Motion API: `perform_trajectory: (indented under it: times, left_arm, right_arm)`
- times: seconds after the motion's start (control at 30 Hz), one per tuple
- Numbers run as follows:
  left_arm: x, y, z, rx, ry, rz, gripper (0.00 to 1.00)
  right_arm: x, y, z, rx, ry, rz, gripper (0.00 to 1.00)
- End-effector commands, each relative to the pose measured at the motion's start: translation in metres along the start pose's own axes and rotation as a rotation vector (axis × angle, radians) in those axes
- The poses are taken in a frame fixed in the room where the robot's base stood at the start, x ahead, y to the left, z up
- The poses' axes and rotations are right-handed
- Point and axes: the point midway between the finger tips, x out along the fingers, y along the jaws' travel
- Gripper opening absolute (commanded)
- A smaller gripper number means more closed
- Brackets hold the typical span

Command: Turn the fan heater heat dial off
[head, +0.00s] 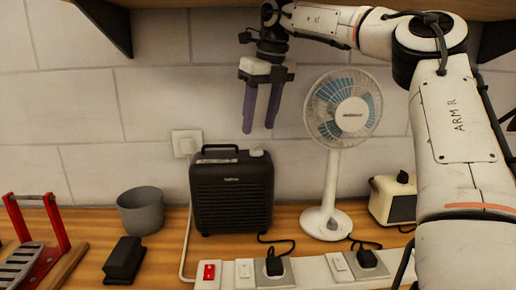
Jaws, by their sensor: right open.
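The fan heater (232,190) is a black box with a ribbed front and a top handle, standing on the wooden bench against the tiled wall. A small pale dial (256,152) sits on the right of its top; its setting is too small to read. My right gripper (259,130) hangs above the heater's right side, fingers pointing down. Its two purple fingers are apart with nothing between them. The fingertips are above the dial and appear clear of it. My left gripper is not in view.
A white desk fan (341,110) stands right of the heater, close to my right gripper. A cream toaster-like appliance (394,198), a grey cup (141,210), a black block (124,260), a red-ended rack (37,240) and a power strip (318,270) share the bench. A shelf (240,8) runs overhead.

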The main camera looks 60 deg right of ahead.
Motion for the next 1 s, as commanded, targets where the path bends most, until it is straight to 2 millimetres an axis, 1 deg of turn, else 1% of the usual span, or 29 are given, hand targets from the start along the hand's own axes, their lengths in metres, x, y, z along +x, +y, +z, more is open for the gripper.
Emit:
perform_trajectory:
  times: [0.03, 0.2, 0.37, 0.47, 0.57, 0.8, 1.0]
  left_arm:
    - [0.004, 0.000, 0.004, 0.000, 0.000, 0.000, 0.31]
    - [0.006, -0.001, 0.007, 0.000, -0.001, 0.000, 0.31]
    - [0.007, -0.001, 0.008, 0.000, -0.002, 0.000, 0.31]
    - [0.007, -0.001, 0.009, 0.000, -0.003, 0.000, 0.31]
    - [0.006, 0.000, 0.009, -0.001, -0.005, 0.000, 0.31]
    - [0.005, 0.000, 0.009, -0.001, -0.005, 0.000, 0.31]
    - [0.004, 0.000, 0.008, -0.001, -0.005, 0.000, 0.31]
  right_arm:
    - [0.000, 0.003, -0.003, 0.061, -0.019, -0.024, 0.47]
    - [-0.005, 0.005, -0.010, 0.263, -0.094, -0.095, 0.47]
    - [-0.009, 0.004, -0.013, 0.365, -0.144, -0.128, 0.47]
    - [-0.005, 0.004, -0.013, 0.386, -0.153, -0.133, 0.47]
    - [0.005, 0.002, -0.012, 0.390, -0.151, -0.133, 0.47]
    - [0.043, -0.004, -0.008, 0.389, -0.150, -0.132, 0.47]
    - [0.061, -0.007, -0.005, 0.388, -0.152, -0.132, 0.47]
